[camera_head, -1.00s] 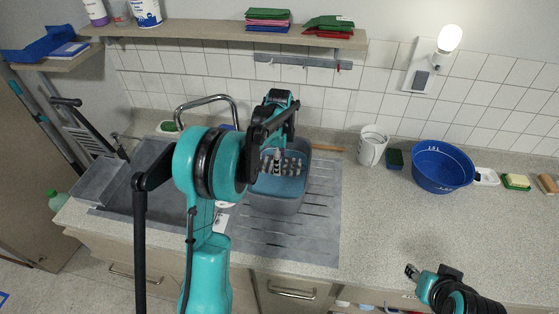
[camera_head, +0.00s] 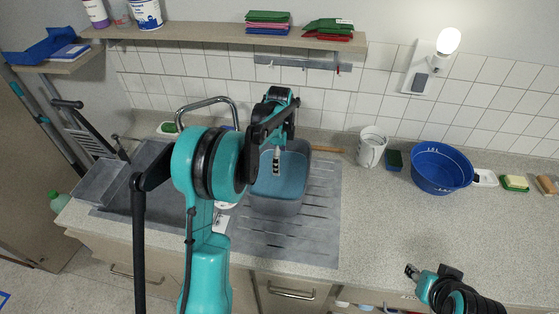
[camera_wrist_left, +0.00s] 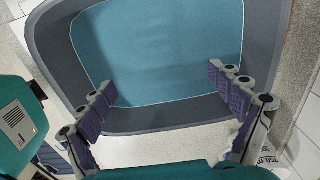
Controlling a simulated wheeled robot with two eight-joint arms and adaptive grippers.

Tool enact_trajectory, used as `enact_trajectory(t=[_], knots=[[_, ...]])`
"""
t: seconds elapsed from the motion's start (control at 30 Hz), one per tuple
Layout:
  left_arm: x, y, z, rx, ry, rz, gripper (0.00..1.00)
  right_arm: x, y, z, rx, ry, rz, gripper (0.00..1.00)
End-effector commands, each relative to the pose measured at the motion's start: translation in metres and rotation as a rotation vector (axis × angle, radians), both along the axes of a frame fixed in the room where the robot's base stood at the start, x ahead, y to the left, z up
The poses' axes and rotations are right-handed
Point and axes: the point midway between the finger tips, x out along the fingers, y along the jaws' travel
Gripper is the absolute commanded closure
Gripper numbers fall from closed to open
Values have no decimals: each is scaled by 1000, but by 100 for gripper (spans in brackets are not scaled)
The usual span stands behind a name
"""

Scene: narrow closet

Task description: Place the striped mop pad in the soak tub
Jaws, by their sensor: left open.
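The soak tub (camera_head: 270,205) is a grey-blue tub on the ribbed drainboard, holding teal water (camera_head: 284,180). My left gripper (camera_head: 277,162) points down over the tub. In the left wrist view its fingers (camera_wrist_left: 160,82) are spread apart with nothing between them, above the tub's near rim (camera_wrist_left: 165,118) and the water (camera_wrist_left: 160,45). I do not see the striped mop pad in either current view; whether it lies under the water I cannot tell. My right gripper (camera_head: 412,272) is low at the right, near the counter's front edge; its jaw opening is unclear.
The sink (camera_head: 150,190) is left of the tub, with a curved tap (camera_head: 205,101) behind. The front-right counter is clear.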

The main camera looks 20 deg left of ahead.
Motion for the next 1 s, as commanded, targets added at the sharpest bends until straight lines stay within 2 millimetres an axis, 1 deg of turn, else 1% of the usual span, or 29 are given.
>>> enact_trajectory(t=[0.03, 0.2, 0.3, 0.4, 0.8, 0.93, 1.0], knots=[[0, 0, 13, 0, 0, 0, 8, 0, 0, 10, 0, 0, 0, 60], [0, 0, 41, 0, 0, 0, 8, 0, 0, 28, 0, 0, 0, 60], [0, 0, 53, 0, 0, 0, 8, 0, 0, 36, 0, 0, 0, 60], [0, 0, 56, 0, 0, 0, 8, 0, 0, 37, 0, 0, 0, 60], [-1, -1, 54, 1, -3, 5, 8, 0, 0, 34, 0, 0, 0, 60], [-11, -9, 60, 4, -29, 60, 8, 0, 0, 26, 0, 0, 0, 60], [-22, -17, 66, 7, -58, 121, 8, 0, 0, 18, 0, 0, 0, 60]])
